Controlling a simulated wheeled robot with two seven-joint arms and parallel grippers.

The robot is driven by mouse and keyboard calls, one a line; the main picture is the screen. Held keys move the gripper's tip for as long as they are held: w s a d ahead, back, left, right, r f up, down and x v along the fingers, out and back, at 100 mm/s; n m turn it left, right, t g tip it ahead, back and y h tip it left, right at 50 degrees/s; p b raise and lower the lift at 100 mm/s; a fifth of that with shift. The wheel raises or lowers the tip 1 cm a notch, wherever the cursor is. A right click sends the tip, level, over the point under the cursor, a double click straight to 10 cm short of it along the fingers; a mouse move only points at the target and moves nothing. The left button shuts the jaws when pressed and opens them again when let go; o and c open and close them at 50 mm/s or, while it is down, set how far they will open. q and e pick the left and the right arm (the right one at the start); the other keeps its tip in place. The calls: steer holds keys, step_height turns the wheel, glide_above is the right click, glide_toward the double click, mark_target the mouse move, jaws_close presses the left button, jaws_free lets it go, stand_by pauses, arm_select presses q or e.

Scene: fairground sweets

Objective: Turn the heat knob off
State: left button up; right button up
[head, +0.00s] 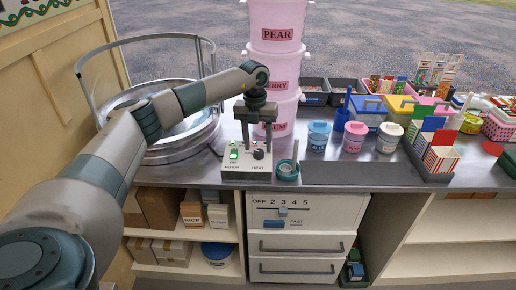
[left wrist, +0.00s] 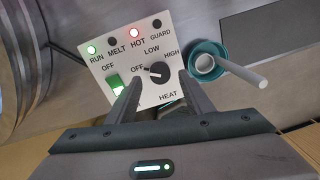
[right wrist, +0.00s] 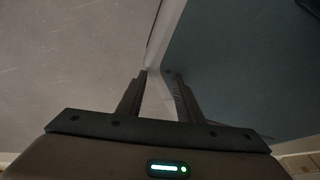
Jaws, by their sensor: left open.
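The control box (head: 247,158) is a white panel on the counter, and it fills the upper middle of the left wrist view (left wrist: 140,60). Its black heat knob (left wrist: 158,72) sits among the labels OFF, LOW and HIGH; its exact pointer setting is hard to read. The knob also shows in the head view (head: 258,154). The green RUN light (left wrist: 91,50) and red HOT light (left wrist: 134,33) are lit. My left gripper (left wrist: 160,85) is open, pointing down over the panel, with the knob between and just beyond its fingertips; contact cannot be told. My right gripper (right wrist: 157,75) is open and empty.
A lit green switch (left wrist: 115,85) sits left of the knob. A teal cup with a stick (head: 288,170) stands just right of the box. Behind are pink tubs (head: 274,70) and a round metal pan (head: 170,140). Jars (head: 354,137) stand farther right.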

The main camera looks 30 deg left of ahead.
mark_target(256, 151)
arm_select(q)
step_height(256, 151, up, 15)
steer(key=b, duration=0.3)
steer(key=shift+s+a, duration=0.15)
steer(key=shift+a, duration=0.25)
arm_select(e)
steer(key=w+a+r+t, duration=0.1)
steer(key=w+a, duration=0.1)
steer(key=w, duration=0.4)
steer(key=w+a+r+t+y, duration=0.1)
steer(key=w+a+t, duration=0.1)
steer(key=w, duration=0.4)
steer(key=shift+w+a, duration=0.2)
steer(key=shift+a, duration=0.35)
steer(key=shift+s+r, duration=0.1)
